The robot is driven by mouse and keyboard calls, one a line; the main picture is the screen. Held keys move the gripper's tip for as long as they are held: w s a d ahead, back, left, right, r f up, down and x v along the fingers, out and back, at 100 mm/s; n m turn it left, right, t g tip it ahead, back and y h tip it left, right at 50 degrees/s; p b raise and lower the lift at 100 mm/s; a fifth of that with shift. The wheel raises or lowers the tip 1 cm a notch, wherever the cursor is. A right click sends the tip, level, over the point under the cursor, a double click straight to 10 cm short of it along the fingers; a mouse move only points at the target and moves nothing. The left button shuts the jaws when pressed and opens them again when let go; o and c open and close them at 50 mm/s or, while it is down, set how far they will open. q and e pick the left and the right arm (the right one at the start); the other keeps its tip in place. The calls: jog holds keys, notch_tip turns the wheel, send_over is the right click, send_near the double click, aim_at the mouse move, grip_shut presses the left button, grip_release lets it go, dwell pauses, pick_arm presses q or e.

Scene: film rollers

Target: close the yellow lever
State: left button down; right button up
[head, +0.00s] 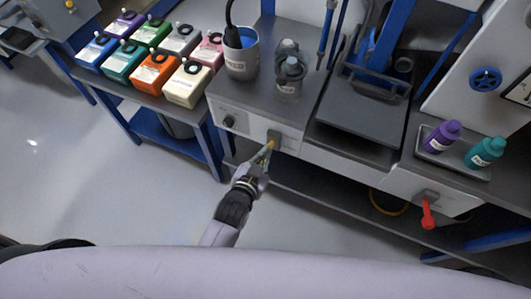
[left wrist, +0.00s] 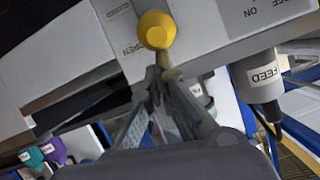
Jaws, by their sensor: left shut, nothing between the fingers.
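The yellow lever (left wrist: 157,30) shows in the left wrist view as a round yellow knob on the pale front panel, beside a label that reads "OPEN". In the head view the yellow lever (head: 271,144) is small, at a grey mount on the machine's front, partly hidden by the gripper. My left gripper (head: 265,153) is shut and empty, its fingertips right at the lever. In the left wrist view the left gripper's fingertips (left wrist: 158,76) lie just below the knob. I cannot tell whether they touch it. My right gripper is not in view.
A red lever (head: 428,214) hangs on the right front panel. A grey cup (head: 241,58) and two grey bottles stand on the machine. Several coloured containers (head: 155,72) sit at left. The floor in front is clear.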

pick_arm(q)
notch_tip(320, 180, down, 11)
jog(key=s+a+t+h+b, duration=0.1)
jog(key=s+t+b, duration=0.1)
jog(key=b, duration=0.9)
jog(key=shift+s+t, duration=0.4)
jog(key=shift+t, duration=0.5)
jog(key=shift+f, duration=0.1)
